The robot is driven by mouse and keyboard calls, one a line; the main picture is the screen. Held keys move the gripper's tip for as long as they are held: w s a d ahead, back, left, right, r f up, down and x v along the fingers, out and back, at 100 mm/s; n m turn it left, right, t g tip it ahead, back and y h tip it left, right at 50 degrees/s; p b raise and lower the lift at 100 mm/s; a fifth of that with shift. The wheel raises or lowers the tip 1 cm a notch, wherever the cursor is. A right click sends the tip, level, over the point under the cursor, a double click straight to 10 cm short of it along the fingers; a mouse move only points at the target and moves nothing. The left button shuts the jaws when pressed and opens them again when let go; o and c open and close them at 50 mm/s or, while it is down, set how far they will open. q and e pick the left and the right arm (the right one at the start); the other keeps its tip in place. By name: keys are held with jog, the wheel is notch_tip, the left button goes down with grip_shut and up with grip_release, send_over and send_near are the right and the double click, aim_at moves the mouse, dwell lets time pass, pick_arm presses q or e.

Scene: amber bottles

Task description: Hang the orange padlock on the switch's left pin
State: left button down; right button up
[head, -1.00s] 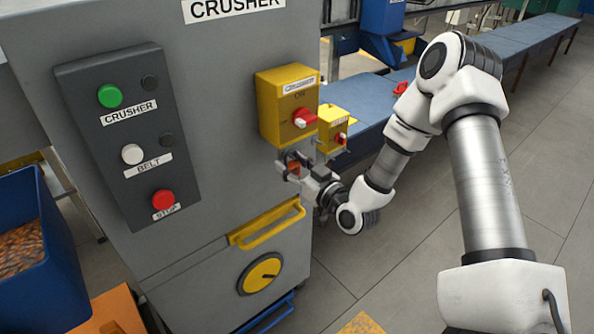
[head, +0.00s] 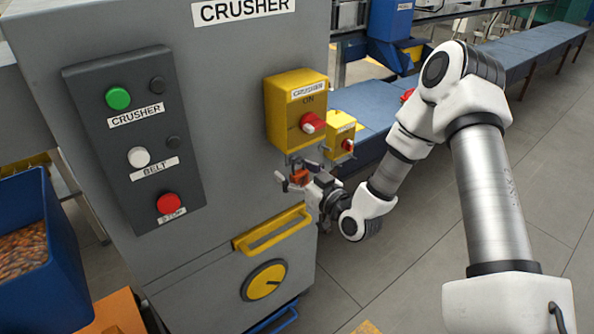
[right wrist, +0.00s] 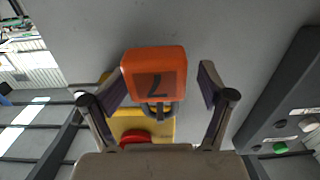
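The orange padlock (head: 299,177) is just below the yellow crusher switch box (head: 296,112), which has a red knob with a white tip and an "ON" mark. My left gripper is out of view.
A smaller yellow switch box (head: 340,133) stands close behind. The grey cabinet carries a button panel (head: 134,140), a yellow handle (head: 272,230) and a yellow dial (head: 264,281). A blue bin (head: 35,240) is at the left. Floor at the right is open.

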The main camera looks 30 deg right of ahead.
jog(key=shift+d+r, duration=0.1)
jog(key=shift+s, duration=0.1)
jog(key=s+d, duration=0.1)
jog(key=s, duration=1.1)
